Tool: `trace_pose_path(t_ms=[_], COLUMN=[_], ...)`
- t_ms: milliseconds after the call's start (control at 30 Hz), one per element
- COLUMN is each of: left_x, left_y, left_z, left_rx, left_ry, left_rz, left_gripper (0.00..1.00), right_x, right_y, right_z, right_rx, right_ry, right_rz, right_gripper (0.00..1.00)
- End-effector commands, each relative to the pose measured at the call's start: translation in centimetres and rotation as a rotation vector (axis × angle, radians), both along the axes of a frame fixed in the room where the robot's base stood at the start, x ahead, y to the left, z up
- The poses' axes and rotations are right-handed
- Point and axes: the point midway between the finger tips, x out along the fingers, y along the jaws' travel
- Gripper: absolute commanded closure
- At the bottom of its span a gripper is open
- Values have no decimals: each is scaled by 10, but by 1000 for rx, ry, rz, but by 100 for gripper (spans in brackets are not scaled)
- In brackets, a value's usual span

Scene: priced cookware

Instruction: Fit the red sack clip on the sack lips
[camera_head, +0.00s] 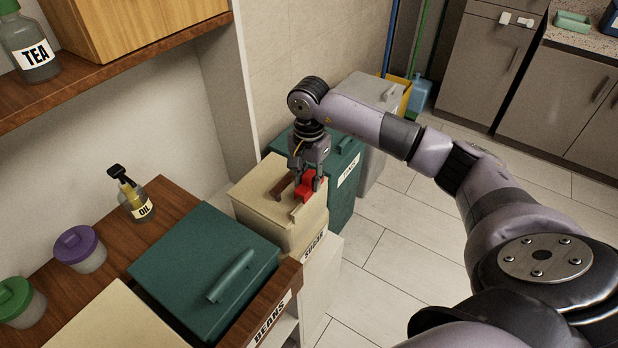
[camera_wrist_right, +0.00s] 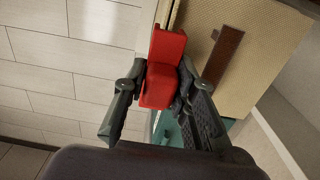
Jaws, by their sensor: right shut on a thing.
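The red sack clip (camera_head: 305,187) is between the fingers of my right gripper (camera_head: 308,178), which is shut on it. In the right wrist view the clip (camera_wrist_right: 163,70) is a red block between the two dark fingers (camera_wrist_right: 160,95). In the head view the gripper and clip are over the front right part of the cream top of the SUGAR bin (camera_head: 258,203). I cannot tell whether the clip touches the bin. No sack lips can be made out clearly. My left gripper is not in view.
A brown bar (camera_head: 283,188) lies on the cream top. A green lidded bin (camera_head: 205,270) is nearer, and a green labelled bin (camera_head: 346,165) stands behind. A wooden counter (camera_head: 165,200) with an OIL bottle (camera_head: 138,203) is at left. Tiled floor (camera_head: 390,270) is open at right.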

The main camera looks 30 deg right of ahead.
Motion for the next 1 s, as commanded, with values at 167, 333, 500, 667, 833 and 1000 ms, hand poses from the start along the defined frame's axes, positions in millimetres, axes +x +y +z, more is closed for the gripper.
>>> trace_pose_path(t_ms=[167, 333, 500, 667, 833, 1000], left_x=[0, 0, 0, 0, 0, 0], left_y=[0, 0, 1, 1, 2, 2], left_z=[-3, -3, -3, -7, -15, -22], left_rx=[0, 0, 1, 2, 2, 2], left_ry=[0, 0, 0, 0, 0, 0], left_rz=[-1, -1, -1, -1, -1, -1], left_gripper=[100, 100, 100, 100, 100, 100], right_x=[0, 0, 0, 0, 0, 0], right_y=[0, 0, 0, 0, 0, 0], right_z=[0, 0, 0, -5, -14, -23], right_rx=[0, 0, 0, 0, 0, 0], right_ry=[-1, -1, -1, 0, -1, 0], right_rz=[0, 0, 0, 0, 0, 0], right_gripper=[98, 98, 98, 98, 98, 98])
